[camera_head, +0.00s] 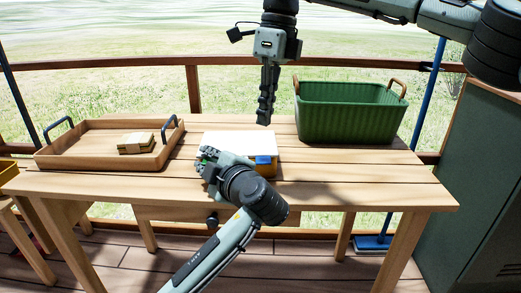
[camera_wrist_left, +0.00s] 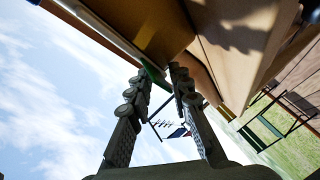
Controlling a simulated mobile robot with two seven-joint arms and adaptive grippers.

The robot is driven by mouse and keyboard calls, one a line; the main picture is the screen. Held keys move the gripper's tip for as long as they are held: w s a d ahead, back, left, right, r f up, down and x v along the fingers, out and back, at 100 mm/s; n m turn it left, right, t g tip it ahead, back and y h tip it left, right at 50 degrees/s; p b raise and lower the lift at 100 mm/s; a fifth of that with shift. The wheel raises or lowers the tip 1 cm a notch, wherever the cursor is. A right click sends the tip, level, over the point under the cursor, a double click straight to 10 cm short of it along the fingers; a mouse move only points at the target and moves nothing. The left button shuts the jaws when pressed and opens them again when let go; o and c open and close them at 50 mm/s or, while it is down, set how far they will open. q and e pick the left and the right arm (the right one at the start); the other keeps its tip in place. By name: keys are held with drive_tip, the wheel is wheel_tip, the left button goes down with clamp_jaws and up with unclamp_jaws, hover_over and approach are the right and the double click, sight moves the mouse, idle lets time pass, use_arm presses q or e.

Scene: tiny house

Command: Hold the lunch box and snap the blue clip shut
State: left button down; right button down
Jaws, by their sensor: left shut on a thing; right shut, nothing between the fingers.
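The lunch box (camera_head: 240,139) sits on the wooden table, with a white lid and a tan body. Its blue clip (camera_head: 263,160) is on the front face toward the right; I cannot tell how far it is closed. My left gripper (camera_head: 207,158) is shut on the lunch box at its front left. The left wrist view shows the box's tan side (camera_wrist_left: 165,30) and a green piece (camera_wrist_left: 154,72) at the fingertips (camera_wrist_left: 162,78). My right gripper (camera_head: 265,117) is shut and empty, pointing down above the box's back right, apart from the clip.
A green basket (camera_head: 350,120) with wooden handles stands at the table's right. A wooden tray (camera_head: 75,158) with dark handles holds a small stack of pale pieces (camera_head: 136,143) at the left. The table's front right (camera_head: 370,190) is clear.

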use_arm(q)
drive_tip(key=shift+f, duration=0.35)
use_arm(e)
drive_tip(key=d+r+m+y, duration=0.1)
drive_tip(key=d+m+y, duration=0.2)
drive_tip(key=m, duration=1.2)
drive_tip(key=d+r+m+y, duration=0.1)
drive_tip(key=d+m+y, duration=0.3)
drive_tip(key=m, duration=1.2)
drive_tip(key=shift+w+d+r, duration=0.25)
drive_tip(key=shift+d+r, duration=0.15)
drive_tip(key=shift+d, duration=0.35)
drive_tip(key=shift+f, duration=0.1)
